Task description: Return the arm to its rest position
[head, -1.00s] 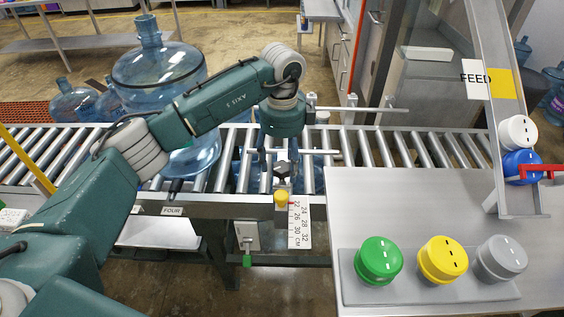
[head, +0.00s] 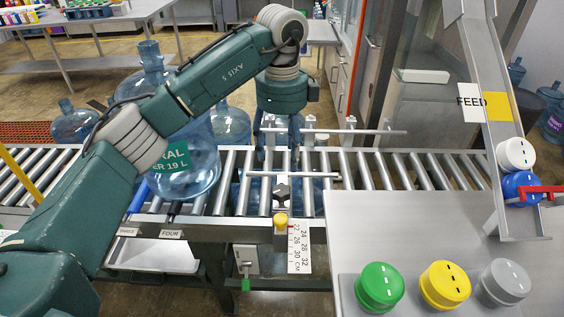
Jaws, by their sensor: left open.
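My left arm reaches in from the left over the roller conveyor (head: 421,172). Its gripper (head: 279,150) points down, fingers apart, above the rollers near the metal guide rods (head: 335,131). Nothing shows between the fingers. A large blue jug (head: 188,165) with a green label stands upright on the conveyor, left of the gripper and partly hidden behind my arm. Bluish, clear jug parts also show behind the fingers; I cannot tell where they stand. My right gripper is not in view.
Green (head: 379,287), yellow (head: 445,285) and grey (head: 503,282) caps sit on a tray on the metal table (head: 400,225). White (head: 515,154) and blue (head: 521,187) caps rest in the feed chute (head: 487,60). A scale plate (head: 300,247) hangs at the conveyor's front.

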